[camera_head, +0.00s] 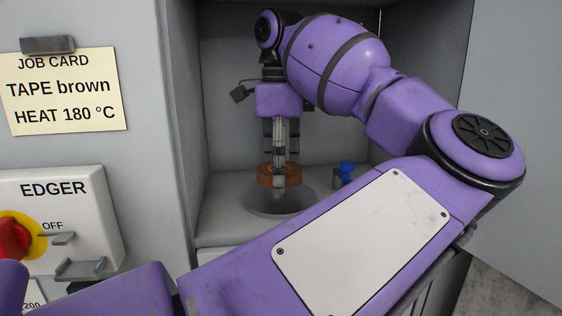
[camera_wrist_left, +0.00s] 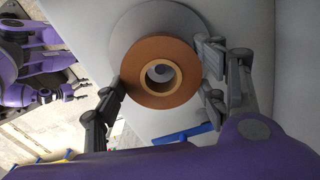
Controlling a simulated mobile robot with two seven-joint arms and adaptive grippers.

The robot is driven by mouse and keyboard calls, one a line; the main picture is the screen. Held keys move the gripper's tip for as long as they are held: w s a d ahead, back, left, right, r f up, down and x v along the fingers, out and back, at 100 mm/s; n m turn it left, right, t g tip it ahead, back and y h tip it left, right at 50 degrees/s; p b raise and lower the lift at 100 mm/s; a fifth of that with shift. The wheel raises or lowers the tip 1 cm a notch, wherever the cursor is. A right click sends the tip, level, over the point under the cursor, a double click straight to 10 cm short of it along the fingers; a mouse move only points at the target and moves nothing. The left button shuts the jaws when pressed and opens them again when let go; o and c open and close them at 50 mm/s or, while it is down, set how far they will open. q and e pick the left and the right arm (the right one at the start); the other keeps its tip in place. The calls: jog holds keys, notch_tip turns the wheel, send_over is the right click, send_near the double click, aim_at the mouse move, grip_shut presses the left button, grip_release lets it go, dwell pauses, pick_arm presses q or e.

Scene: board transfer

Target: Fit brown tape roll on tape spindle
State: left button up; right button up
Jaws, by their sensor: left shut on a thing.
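The brown tape roll (camera_head: 293,176) hangs inside the cabinet, held by my left gripper (camera_head: 280,178), which points straight down. In the left wrist view the roll (camera_wrist_left: 134,72) sits between the two fingers of my left gripper (camera_wrist_left: 160,92), with its pale core facing me. A round grey plate (camera_head: 258,205) lies below the roll; it also shows behind it in the left wrist view (camera_wrist_left: 135,22). My right gripper (camera_wrist_left: 76,91) appears open and empty, far off in the left wrist view.
A blue handle (camera_head: 346,170) stands on the cabinet floor to the right of the plate. Cabinet walls close in on both sides and behind. An edger box (camera_head: 90,200) with a red knob (camera_head: 12,240) is outside on the left, under a job card (camera_head: 65,92) reading TAPE brown.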

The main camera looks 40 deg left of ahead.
pick_arm(q)
jog(key=shift+f+b, duration=0.35)
jog(key=shift+f, duration=0.75)
pick_arm(e)
jog(key=shift+a+f, duration=0.3)
jog(key=shift+f, duration=0.15)
pick_arm(q)
jog(key=shift+f, duration=0.45)
pick_arm(e)
jog(key=shift+s+d+f, duration=0.25)
jog(key=shift+s+f, duration=0.15)
jog(key=shift+s, duration=0.35)
pick_arm(q)
jog(key=o, duration=1.4)
jog(key=shift+r, duration=3.75)
pick_arm(e)
jog(key=shift+w+a, duration=0.15)
jog(key=shift+w, duration=0.1)
